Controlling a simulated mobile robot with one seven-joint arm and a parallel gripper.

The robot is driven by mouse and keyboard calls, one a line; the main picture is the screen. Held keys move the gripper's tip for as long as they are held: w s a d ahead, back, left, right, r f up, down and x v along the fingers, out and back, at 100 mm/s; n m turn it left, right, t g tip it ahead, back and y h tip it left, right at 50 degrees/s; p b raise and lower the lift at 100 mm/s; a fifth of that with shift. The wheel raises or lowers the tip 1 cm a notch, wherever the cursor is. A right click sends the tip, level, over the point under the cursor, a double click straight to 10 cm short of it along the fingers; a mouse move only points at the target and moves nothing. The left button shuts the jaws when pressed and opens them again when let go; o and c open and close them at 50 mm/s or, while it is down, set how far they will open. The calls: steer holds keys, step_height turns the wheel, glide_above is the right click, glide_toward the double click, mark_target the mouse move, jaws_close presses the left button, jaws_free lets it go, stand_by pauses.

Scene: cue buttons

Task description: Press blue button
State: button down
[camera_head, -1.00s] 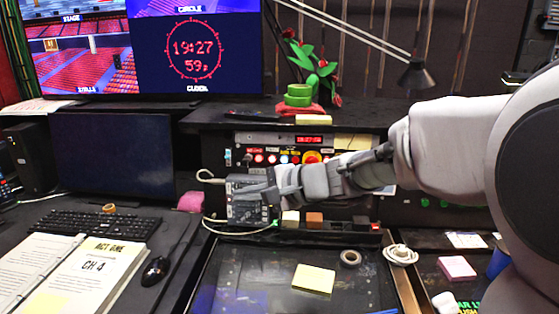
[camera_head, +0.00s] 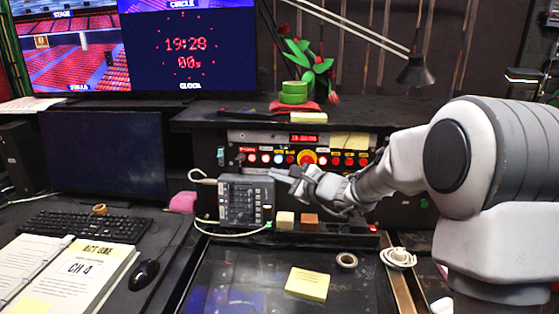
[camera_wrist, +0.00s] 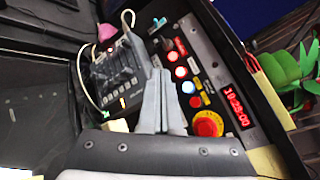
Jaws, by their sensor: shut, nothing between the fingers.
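My gripper (camera_head: 282,174) is shut and empty. It is in front of the panel, slightly below the row of buttons, and points left toward the grey mixer. In the wrist view, my gripper's fingers (camera_wrist: 157,75) are together. I cannot tell how far they are from the panel, but they do not cover the blue button.
Red lit buttons (camera_head: 265,157) are farther left. A grey mixer (camera_head: 246,200) with a cable stands below left. Small blocks (camera_head: 286,219) sit below. A green plant (camera_head: 303,65) stands above the panel.

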mark_target(278, 159)
steer(key=shift+w, duration=0.15)
steer(key=shift+w+d+f+p, duration=0.15)
steer(key=shift+w+p, duration=0.45)
steer(key=shift+w, duration=0.8)
steer(key=shift+w+a+f+p, duration=0.1)
steer(key=shift+w+f+p, duration=0.4)
steer(key=shift+w, duration=0.95)
steer(key=shift+w+d+p, duration=0.1)
steer(key=shift+w+p, duration=0.65)
steer(key=shift+w, duration=0.65)
steer(key=shift+w, duration=0.4)
steer(key=shift+w+f+b, duration=0.1)
steer(key=shift+w+b, duration=0.25)
steer(key=shift+w, duration=0.05)
steer(key=shift+s, duration=0.1)
steer(key=shift+s+b, duration=0.35)
steer(key=shift+b, duration=0.3)
steer(key=shift+s, duration=0.35)
